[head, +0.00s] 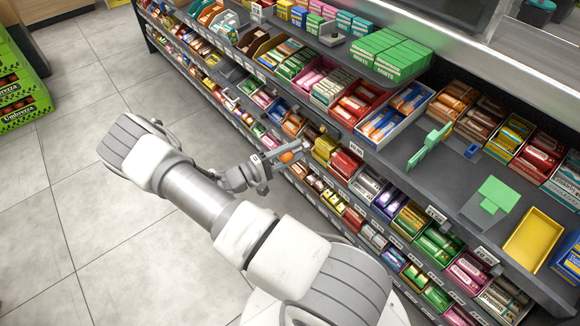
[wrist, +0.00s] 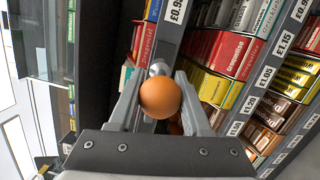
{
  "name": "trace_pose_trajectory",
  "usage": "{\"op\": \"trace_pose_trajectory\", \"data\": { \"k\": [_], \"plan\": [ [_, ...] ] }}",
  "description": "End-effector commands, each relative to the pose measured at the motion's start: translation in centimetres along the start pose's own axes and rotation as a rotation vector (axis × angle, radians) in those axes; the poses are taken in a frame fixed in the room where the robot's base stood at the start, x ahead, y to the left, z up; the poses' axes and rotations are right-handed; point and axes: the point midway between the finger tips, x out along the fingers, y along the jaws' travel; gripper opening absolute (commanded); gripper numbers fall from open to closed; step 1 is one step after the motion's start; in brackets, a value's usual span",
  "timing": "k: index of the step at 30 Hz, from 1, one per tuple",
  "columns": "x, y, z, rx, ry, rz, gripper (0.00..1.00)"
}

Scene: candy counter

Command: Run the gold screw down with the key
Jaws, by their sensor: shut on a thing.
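My gripper (head: 278,160) is out over the aisle, in front of the shelf fronts. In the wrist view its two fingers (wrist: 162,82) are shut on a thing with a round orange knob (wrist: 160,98). A short silver part shows beyond the knob; I take this to be the key, but its tip is hidden. The orange knob also shows in the head view (head: 286,156). A green upright fixture (head: 429,148) and a green block on a grey plate (head: 494,194) stand on the upper shelf, right of my gripper.
A yellow tray (head: 534,240) lies at the right end of the upper shelf, with a small blue piece (head: 471,151) farther back. Candy boxes fill the stepped shelves. Stacked green boxes (head: 390,55) stand behind. The tiled floor (head: 75,190) at left is open.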

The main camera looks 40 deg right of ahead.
Motion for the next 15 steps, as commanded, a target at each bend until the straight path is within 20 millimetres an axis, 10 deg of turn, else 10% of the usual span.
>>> {"op": "trace_pose_trajectory", "data": {
  "k": [15],
  "plan": [
    [-0.1,-2.8,-2.5,0.022,0.145,0.127,0.0]
  ]
}}
